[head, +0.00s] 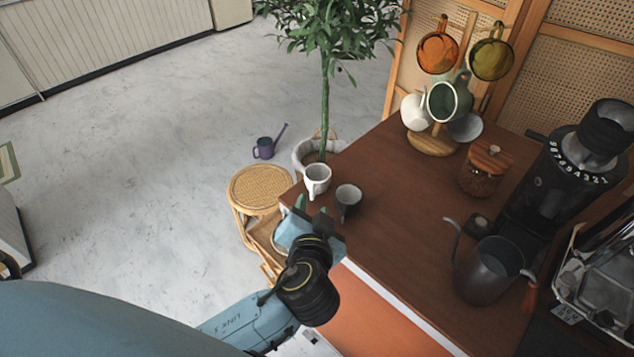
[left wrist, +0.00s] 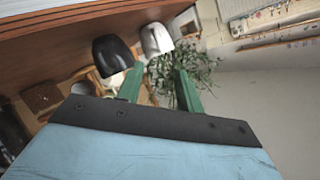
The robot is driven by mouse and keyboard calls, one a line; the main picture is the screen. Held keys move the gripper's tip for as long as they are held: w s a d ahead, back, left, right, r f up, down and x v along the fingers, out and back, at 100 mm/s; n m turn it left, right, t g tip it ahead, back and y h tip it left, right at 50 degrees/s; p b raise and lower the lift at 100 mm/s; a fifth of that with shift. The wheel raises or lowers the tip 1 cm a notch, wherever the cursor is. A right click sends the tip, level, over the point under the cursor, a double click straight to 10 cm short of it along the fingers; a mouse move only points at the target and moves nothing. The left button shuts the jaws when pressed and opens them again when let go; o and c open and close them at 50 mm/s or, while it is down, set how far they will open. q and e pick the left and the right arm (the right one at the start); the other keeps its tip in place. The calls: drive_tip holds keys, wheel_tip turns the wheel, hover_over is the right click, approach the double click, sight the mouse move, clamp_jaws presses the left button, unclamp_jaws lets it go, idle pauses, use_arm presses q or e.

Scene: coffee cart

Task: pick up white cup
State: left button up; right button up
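A white cup (head: 317,181) stands upright at the far left corner of the brown cart top. It also shows in the left wrist view (left wrist: 157,40), beyond the fingertips. A dark grey cup (head: 348,203) stands just right of it, and it appears in the left wrist view (left wrist: 112,57) too. My left gripper (head: 312,208) is near the cart's left edge, on the near side of the white cup. Its green fingers (left wrist: 160,82) are apart with nothing held between them. My right gripper is not in view.
A mug tree (head: 433,140) with several cups, one of them white, stands at the back. A lidded jar (head: 484,168), a grinder (head: 570,165) and a kettle (head: 487,272) fill the right. A rattan stool (head: 258,188) and a potted plant (head: 325,115) stand beside the cart.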

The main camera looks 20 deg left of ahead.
sight(314, 189)
use_arm(q)
drive_tip(key=x, duration=0.7)
drive_tip(key=shift+w+a+f, duration=0.15)
drive_tip(key=shift+f, duration=0.05)
drive_tip(key=shift+c, duration=0.3)
clamp_jaws()
